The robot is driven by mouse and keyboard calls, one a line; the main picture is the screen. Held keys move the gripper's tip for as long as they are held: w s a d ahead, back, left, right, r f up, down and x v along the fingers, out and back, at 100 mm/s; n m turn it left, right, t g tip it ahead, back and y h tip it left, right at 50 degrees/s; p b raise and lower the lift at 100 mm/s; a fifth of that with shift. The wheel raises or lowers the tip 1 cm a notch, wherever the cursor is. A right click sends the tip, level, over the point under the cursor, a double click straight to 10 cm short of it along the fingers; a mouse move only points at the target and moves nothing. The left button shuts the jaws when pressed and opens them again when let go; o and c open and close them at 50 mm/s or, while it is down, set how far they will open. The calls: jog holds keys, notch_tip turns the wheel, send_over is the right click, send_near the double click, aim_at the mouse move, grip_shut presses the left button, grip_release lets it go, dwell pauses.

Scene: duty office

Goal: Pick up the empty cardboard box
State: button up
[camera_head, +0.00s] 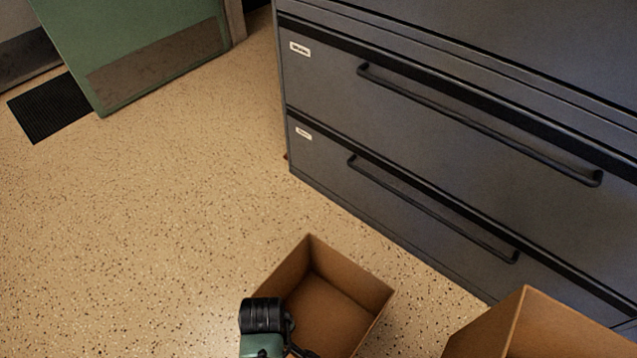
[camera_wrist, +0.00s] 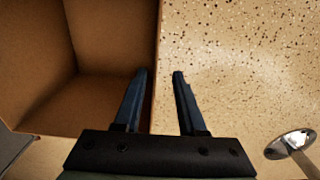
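An open cardboard box (camera_head: 345,285) stands on the floor at the bottom middle of the head view, in front of the filing cabinet; the inside that shows is empty. The box also fills the left of the wrist view (camera_wrist: 105,45). My gripper (camera_wrist: 159,73) is open. Its left finger is over the box's inside and its right finger is over the floor outside. One box wall runs between the two fingers in the picture; I see no contact. In the head view my arm hides the box's near left part.
A second cardboard box (camera_head: 530,325) is at the bottom right, partly cut off. A grey filing cabinet (camera_head: 430,130) stands behind the boxes. A round metal piece with a rod (camera_wrist: 291,144) is at the lower right of the wrist view. The floor (camera_head: 170,220) to the left is clear.

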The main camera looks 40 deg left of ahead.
aim_at(285, 352)
jog(key=shift+w+d+f+b, duration=0.1)
jog(key=shift+w+f+b, duration=0.05)
jog(key=shift+f+b, duration=1.4)
jog(key=shift+w+d+f+b, duration=0.1)
jog(key=shift+w+f+b, duration=0.05)
jog(key=shift+f+b, duration=1.4)
jog(key=shift+f+p, duration=0.15)
jog(key=shift+p, duration=0.25)
jog(key=shift+c, duration=0.3)
grip_shut()
